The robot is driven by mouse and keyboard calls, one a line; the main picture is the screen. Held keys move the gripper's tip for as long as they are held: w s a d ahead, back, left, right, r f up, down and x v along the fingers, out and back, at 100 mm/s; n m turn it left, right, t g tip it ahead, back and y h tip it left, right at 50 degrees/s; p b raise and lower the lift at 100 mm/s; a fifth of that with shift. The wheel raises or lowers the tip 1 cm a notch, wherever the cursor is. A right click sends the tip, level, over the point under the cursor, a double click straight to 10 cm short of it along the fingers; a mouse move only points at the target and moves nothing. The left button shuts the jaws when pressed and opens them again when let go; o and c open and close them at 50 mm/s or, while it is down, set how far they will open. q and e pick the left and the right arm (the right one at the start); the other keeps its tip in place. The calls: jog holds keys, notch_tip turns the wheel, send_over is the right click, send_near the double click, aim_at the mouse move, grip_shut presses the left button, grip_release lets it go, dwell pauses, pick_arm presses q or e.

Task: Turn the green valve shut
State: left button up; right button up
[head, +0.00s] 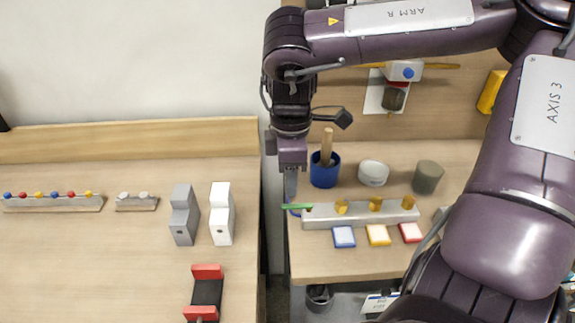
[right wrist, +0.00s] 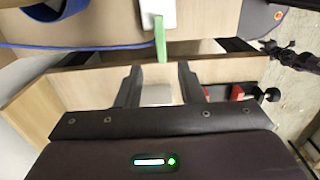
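The green valve lever (head: 298,207) sticks out to the left from the left end of a pale grey bar (head: 330,217) on the right-hand table. In the right wrist view, the green lever (right wrist: 160,40) points down toward the gap between my fingers. My right gripper (head: 291,198) is just above and beside the lever in the head view. In the right wrist view, the gripper (right wrist: 159,76) has its fingers well apart with nothing between them; the lever's tip appears just beyond them. I cannot tell whether they touch. My left gripper is not in view.
The bar also carries several yellow handles (head: 376,204). Blue, yellow and red pads (head: 378,235) lie in front. A blue cup (head: 324,172), white bowl (head: 373,173) and grey-green cup (head: 427,177) stand behind. A gap separates the left table (head: 120,250). A blue line (right wrist: 90,46) runs beside the lever.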

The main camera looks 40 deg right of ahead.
aim_at(291, 206)
notch_tip(291, 206, down, 6)
jog(key=shift+s, duration=0.1)
jog(key=shift+c, duration=0.4)
grip_shut()
